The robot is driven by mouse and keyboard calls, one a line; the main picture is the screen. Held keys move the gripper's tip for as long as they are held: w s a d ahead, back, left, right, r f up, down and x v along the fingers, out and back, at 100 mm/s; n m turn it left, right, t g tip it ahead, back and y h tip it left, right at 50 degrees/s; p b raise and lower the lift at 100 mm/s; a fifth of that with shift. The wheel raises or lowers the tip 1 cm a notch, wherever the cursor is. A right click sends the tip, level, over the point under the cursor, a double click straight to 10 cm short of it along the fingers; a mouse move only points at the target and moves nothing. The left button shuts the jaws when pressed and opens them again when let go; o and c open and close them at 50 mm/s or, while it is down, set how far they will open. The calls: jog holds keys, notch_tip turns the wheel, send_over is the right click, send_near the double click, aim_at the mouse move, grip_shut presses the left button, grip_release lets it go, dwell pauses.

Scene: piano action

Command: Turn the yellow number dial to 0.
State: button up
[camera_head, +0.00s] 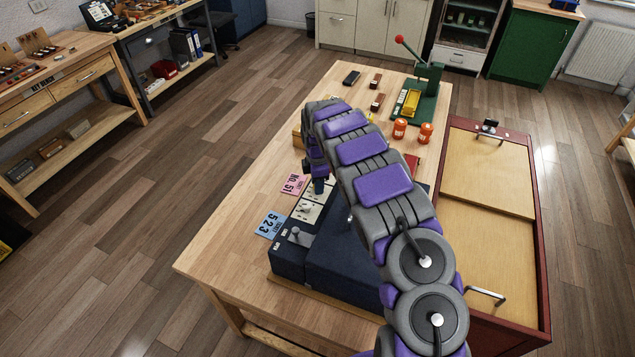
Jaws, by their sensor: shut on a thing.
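My gripper (319,187) points down at the far end of a dark navy box (289,263), over its pale panel (312,211). Its fingers are small and dark in this view. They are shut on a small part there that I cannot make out. I cannot pick out the yellow number dial on the box; my arm and gripper cover part of it. The number the dial shows cannot be read. A small lever or knob (300,238) sticks up from the near end of the box.
A blue card reading 523 (270,225) and a pink card (294,184) lie left of the box on the wooden table (235,235). Orange jars (426,133) and a green press with a red-knobbed lever (428,85) stand farther back. A red-framed cabinet (489,222) stands right.

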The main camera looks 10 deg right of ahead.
jog(key=shift+r+m, duration=0.1)
jog(key=shift+m, duration=0.2)
jog(key=m+p, duration=0.1)
jog(key=m, duration=0.1)
jog(key=shift+w+m, duration=0.1)
jog(key=shift+m, duration=0.3)
jog(key=m+p, duration=0.1)
jog(key=m, duration=0.3)
jog(key=shift+m, duration=0.3)
jog(key=m, duration=0.4)
jog(key=shift+m+p, duration=0.35)
jog(key=shift+m, duration=1.75)
jog(key=o, duration=1)
jog(key=shift+o, duration=0.2)
